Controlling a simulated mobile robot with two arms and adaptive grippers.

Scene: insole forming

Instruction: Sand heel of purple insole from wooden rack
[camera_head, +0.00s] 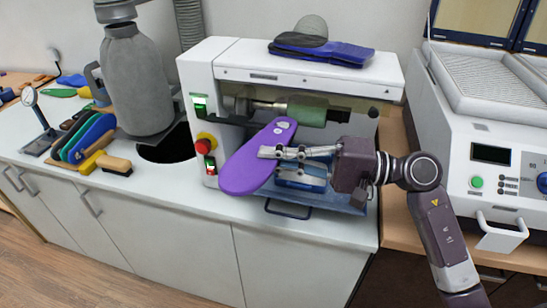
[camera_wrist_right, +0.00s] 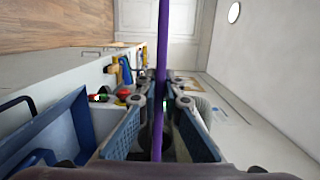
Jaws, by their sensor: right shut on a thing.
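The purple insole (camera_head: 250,165) is held by my right gripper (camera_head: 272,152) in front of the sanding machine (camera_head: 300,72). Its heel end points up toward the green sanding roller (camera_head: 307,110), and whether they touch cannot be told. Its wide end hangs toward the lower left over the counter. In the right wrist view the insole (camera_wrist_right: 162,60) shows edge-on as a thin purple strip between the two fingers (camera_wrist_right: 161,102). The wooden rack (camera_head: 95,155) stands on the counter at the left with several coloured insoles in it. My left gripper is not in view.
A white press (camera_head: 490,130) stands right.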

